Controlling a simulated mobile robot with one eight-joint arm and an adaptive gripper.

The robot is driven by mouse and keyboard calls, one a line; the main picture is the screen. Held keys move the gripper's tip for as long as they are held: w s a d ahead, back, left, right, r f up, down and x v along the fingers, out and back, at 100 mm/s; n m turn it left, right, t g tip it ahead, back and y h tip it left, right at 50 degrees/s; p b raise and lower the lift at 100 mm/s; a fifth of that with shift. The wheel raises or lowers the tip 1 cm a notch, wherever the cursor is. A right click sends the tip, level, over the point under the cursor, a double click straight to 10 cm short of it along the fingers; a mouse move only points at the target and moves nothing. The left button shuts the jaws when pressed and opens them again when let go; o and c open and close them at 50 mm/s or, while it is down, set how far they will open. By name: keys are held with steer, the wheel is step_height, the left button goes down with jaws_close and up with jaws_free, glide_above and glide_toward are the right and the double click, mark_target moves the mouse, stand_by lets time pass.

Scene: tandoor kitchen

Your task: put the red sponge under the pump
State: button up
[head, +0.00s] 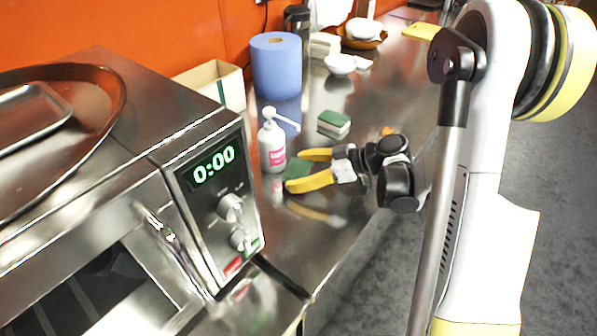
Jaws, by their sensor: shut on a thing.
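My gripper (311,170), with two yellow fingers, is low over the steel counter and shut on a green-topped piece (297,170), seemingly a sponge. Its sides are mostly hidden by the near finger, so I see no red on it. The white pump bottle (273,146) with a pink label stands upright just left of the fingertips. Its nozzle (288,122) points right, above and behind the held piece. I cannot tell whether the piece touches the counter or bottle. Another sponge (334,124), green on top and pale below, lies behind my gripper.
A blue paper roll (276,65) and an open cream box (214,82) stand behind the bottle. A steel oven with a 0:00 display (213,165) is at left. A small orange thing (388,131) shows behind my gripper. White bowls (340,64) are farther back.

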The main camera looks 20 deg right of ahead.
steer(key=o, duration=0.6)
steer(key=shift+f, duration=0.1)
